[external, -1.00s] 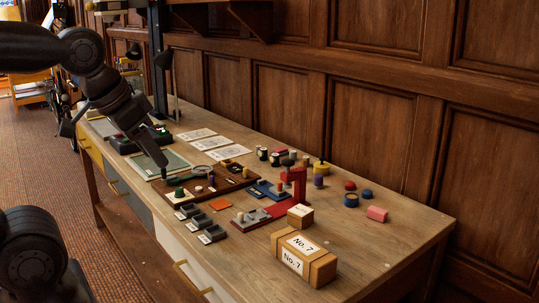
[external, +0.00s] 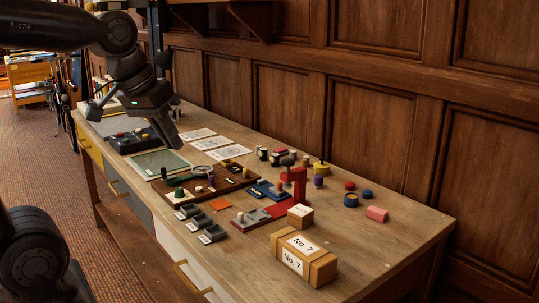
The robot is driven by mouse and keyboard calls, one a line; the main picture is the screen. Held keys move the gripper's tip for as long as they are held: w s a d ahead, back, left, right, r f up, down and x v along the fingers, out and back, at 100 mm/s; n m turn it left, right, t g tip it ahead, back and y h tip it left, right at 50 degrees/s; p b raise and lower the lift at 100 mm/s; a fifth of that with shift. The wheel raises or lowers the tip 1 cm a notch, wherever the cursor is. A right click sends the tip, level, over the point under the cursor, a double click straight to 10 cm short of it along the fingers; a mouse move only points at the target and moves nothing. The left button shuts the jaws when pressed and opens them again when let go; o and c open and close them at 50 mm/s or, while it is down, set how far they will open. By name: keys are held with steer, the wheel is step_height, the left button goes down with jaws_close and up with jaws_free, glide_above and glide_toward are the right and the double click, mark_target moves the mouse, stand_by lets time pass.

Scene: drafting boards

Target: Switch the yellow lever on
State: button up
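My gripper (external: 172,143) hangs tilted over the back left part of the table, above the green-grey framed panel (external: 153,167). I cannot tell from this side whether its fingers are apart. A dark control box (external: 122,145) with small red, green and yellowish parts on top sits just left of my gripper, partly hidden by the arm. A yellow round piece with a dark post (external: 321,168) stands farther right on the table. I cannot tell which small part is the yellow lever, or its position.
A brown board (external: 228,183) with small pegs lies mid-table. A red stand (external: 298,185), a blue tray (external: 264,191) and dark small trays (external: 211,234) are nearby. A cardboard box (external: 303,260) marked No. 7 stands at the front.

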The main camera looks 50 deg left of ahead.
mark_target(245, 172)
steer(key=w+a+n, duration=0.2)
steer(key=w, duration=0.1)
steer(key=w+a+n+h, duration=0.1)
steer(key=w+a+n, duration=0.1)
steer(key=w, duration=0.2)
steer(key=w+a+n+g, duration=0.1)
steer(key=w+a+n, duration=0.1)
steer(key=w, duration=0.1)
steer(key=shift+w+f+n+h, duration=0.2)
steer(key=shift+w+n+h, duration=0.1)
steer(key=shift+w+n, duration=0.1)
jaws_close()
steer(key=w+a+f+n+h, duration=0.2)
steer(key=w+a+f+n, duration=0.2)
steer(key=w+a+n, duration=0.45)
steer(key=w+a+f+n+t, duration=0.1)
steer(key=w+a+f+n, duration=0.1)
steer(key=a+f, duration=0.3)
steer(key=w+a+f+n+t+h, duration=0.1)
steer(key=a+f+n, duration=0.3)
steer(key=a, duration=0.7)
steer(key=w+a+f+n+t, duration=0.1)
steer(key=w+a+f+n, duration=0.2)
steer(key=a+f, duration=0.3)
steer(key=shift+a+f+n, duration=0.1)
steer(key=shift+a+n, duration=0.25)
steer(key=shift+a, duration=1.2)
